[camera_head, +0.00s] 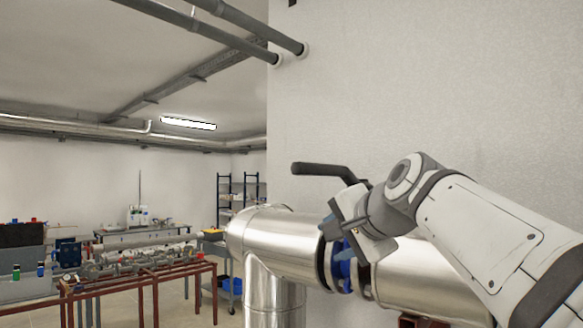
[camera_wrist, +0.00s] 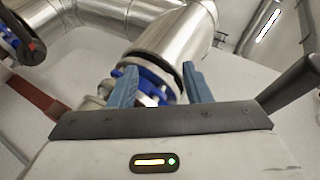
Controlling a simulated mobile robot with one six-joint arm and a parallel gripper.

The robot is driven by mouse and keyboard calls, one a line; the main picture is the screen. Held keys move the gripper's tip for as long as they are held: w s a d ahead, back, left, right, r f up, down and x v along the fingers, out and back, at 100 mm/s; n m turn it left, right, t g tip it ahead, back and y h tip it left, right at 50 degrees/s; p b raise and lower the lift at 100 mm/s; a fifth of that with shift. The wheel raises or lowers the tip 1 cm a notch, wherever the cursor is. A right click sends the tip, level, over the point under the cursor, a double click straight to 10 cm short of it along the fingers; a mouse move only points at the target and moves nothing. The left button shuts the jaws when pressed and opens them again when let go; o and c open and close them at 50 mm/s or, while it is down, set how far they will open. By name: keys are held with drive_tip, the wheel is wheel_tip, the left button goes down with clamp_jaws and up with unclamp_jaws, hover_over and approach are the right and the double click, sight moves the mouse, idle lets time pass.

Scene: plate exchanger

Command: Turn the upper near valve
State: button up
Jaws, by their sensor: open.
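The valve has a long black lever handle (camera_head: 325,169) sticking out to the left above the pipe. Its blue valve body (camera_head: 346,272) sits between flanges in the shiny pipe, partly hidden by my gripper. My gripper (camera_head: 338,238) is at the valve, just below the lever in the head view. In the wrist view my gripper (camera_wrist: 160,88) has its two blue fingers apart, with the blue flange (camera_wrist: 152,80) showing between and behind them. The black lever (camera_wrist: 292,88) lies outside the fingers at the right. I cannot tell whether the fingers touch anything.
The shiny pipe (camera_head: 275,240) bends downward left of the valve. A second blue valve (camera_wrist: 22,45) with a dark handle shows at the upper left of the wrist view. A pale wall (camera_head: 430,90) stands behind. A red-framed table (camera_head: 140,281) with fittings is further left.

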sight(311, 172)
drive_tip(key=r, duration=0.4)
drive_tip(key=r+m+t+y, duration=0.1)
drive_tip(key=r, duration=0.3)
drive_tip(key=r+m+t+p, duration=0.1)
drive_tip(key=r, duration=0.4)
drive_tip(key=shift+w+a+y, duration=0.25)
drive_tip(key=shift+w+y, duration=0.05)
drive_tip(key=shift+w, duration=0.1)
drive_tip(key=shift+w+a+r+t, duration=0.1)
drive_tip(key=shift+w+t, duration=0.2)
drive_tip(key=p+x, duration=0.2)
drive_tip(key=x, duration=0.5)
drive_tip(key=shift+w, duration=0.1)
clamp_jaws()
